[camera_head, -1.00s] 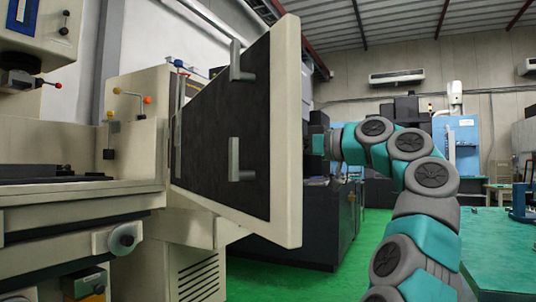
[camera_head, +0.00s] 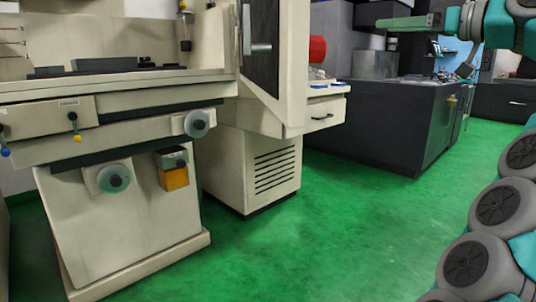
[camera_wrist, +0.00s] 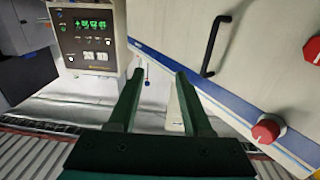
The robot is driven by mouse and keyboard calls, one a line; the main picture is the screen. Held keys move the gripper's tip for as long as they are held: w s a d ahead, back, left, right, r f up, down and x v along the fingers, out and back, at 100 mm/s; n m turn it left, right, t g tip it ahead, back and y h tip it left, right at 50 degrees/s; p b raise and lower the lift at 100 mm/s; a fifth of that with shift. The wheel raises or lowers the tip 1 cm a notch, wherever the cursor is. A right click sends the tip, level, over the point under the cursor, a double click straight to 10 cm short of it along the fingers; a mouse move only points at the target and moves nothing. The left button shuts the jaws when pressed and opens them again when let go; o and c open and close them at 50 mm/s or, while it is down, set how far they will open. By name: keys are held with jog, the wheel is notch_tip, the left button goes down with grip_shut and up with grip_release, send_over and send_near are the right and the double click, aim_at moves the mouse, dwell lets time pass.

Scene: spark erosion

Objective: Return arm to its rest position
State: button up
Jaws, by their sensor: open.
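My arm (camera_head: 495,205) shows along the right edge of the head view, teal and grey. Its lower links curve up out of the frame, and its wrist end comes in at the top right. My gripper (camera_wrist: 158,76) points away from the wrist camera, its two dark green fingers apart with nothing between them. In the head view its green fingers (camera_head: 408,22) stick out to the left, raised above a dark cabinet.
A beige machine (camera_head: 135,205) with handwheels stands at left, its door (camera_head: 293,70) swung out. A dark cabinet (camera_head: 390,125) stands behind. Green floor (camera_head: 330,235) is clear between. The wrist view shows a control box (camera_wrist: 90,40) and a panel with red knobs (camera_wrist: 265,131).

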jog(key=s+a+f+m+g, duration=0.15)
jog(key=a+f+g, duration=0.35)
jog(key=a+f, duration=0.7)
jog(key=s+a+f+m+g+h, duration=0.1)
jog(key=s+a+f+g+h, duration=0.1)
jog(key=s+a+f, duration=0.4)
jog(key=s+a+f+m+g+h, duration=0.15)
jog(key=a+f, duration=0.25)
jog(key=f, duration=0.4)
jog(key=s+d+f+m+g+h, duration=0.2)
jog(key=s+f+g+h, duration=0.2)
jog(key=s+f, duration=1.15)
jog(key=s+d+f+m+g+h, duration=0.1)
jog(key=s+d+f+h, duration=0.1)
jog(key=s+d+f, duration=0.2)
jog(key=s+d+f+m+g+h, duration=0.1)
jog(key=s+d+f, duration=0.3)
jog(key=s+f, duration=0.7)
jog(key=shift+d+f+g+h, duration=0.35)
jog(key=shift+d+g+h, duration=0.1)
jog(key=shift+h, duration=0.2)
